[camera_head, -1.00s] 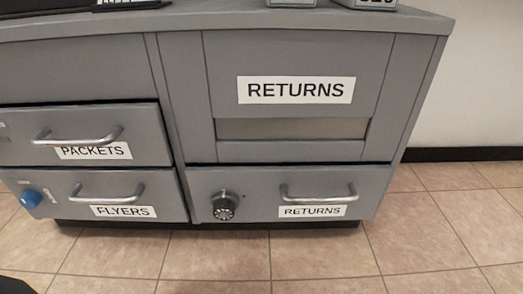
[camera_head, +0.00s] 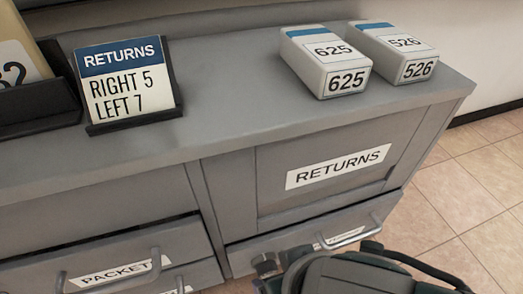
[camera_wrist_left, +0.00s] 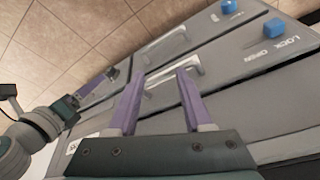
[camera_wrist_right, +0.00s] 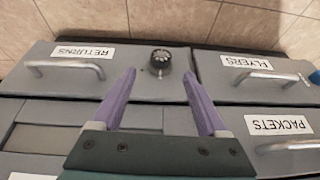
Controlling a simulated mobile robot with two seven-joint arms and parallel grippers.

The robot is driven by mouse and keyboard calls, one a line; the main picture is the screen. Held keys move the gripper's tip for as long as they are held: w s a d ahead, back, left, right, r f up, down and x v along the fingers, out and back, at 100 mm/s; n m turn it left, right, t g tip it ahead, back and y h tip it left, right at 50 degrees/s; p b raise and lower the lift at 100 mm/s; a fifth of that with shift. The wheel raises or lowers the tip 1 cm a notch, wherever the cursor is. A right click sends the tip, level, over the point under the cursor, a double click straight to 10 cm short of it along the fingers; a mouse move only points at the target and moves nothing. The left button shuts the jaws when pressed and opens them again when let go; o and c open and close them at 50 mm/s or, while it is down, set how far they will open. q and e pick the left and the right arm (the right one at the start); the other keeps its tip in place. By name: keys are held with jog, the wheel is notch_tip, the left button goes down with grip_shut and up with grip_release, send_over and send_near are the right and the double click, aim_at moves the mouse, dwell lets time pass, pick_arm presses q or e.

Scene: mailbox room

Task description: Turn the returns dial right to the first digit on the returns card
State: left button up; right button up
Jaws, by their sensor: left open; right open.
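The returns card (camera_head: 125,80) stands in a black holder on the cabinet top in the head view and reads "RIGHT 5, LEFT 7". The returns dial (camera_wrist_right: 160,62) is a black round knob on the returns drawer front in the right wrist view. It is mostly hidden by my right arm in the head view, and its digits are too small to read. My right gripper (camera_wrist_right: 158,100) is open and empty, with the dial beyond its fingertips and apart from them. My left gripper (camera_wrist_left: 157,88) is open and empty in front of the cabinet, near a drawer handle.
The returns drawer (camera_wrist_right: 75,82) has a bar handle (camera_wrist_right: 65,67). The flyers drawer (camera_wrist_right: 245,80) and packets drawer (camera_wrist_right: 285,125) also have protruding handles. Two boxes marked 625 (camera_head: 325,60) and 526 (camera_head: 395,52) sit on top. Blue knobs (camera_wrist_left: 275,28) show in the left wrist view.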

aim_at(269, 274)
jog(key=b+x, duration=0.6)
jog(key=x, duration=0.1)
jog(key=shift+s+f, duration=0.1)
jog(key=shift+f, duration=0.2)
jog(key=shift+w+a+f+b, duration=0.25)
jog(key=shift+f+b, duration=0.25)
jog(key=shift+b, duration=0.4)
jog(key=c, duration=0.8)
grip_shut()
